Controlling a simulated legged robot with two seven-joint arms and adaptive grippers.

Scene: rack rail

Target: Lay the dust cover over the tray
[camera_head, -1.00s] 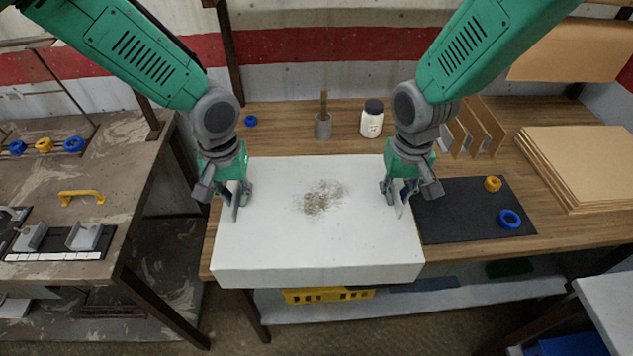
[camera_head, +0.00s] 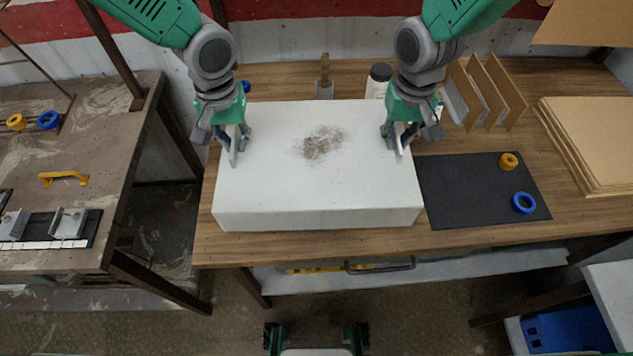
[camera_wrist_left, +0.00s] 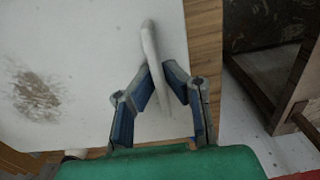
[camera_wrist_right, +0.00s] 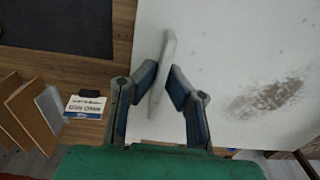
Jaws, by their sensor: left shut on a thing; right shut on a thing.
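The dust cover (camera_head: 260,180) is a white, box-like slab with a brown dirt smudge on top, above the wooden bench. Its front wall hangs down. My left gripper (camera_head: 236,146) is shut on a thin white handle (camera_wrist_left: 150,50) at the cover's left side. My right gripper (camera_head: 399,142) is shut on a similar white handle (camera_wrist_right: 167,50) at its right side. The cover looks about level. I cannot tell whether it touches the bench. I see no tray; anything beneath the cover is hidden.
A dark mat (camera_head: 470,190) with a yellow ring (camera_head: 508,161) and a blue ring (camera_head: 523,202) lies right of the cover. A jar (camera_head: 377,80) and a grey pot (camera_head: 324,90) stand close behind it. Upright brown panels (camera_head: 497,90) stand back right. Bare bench shows in front.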

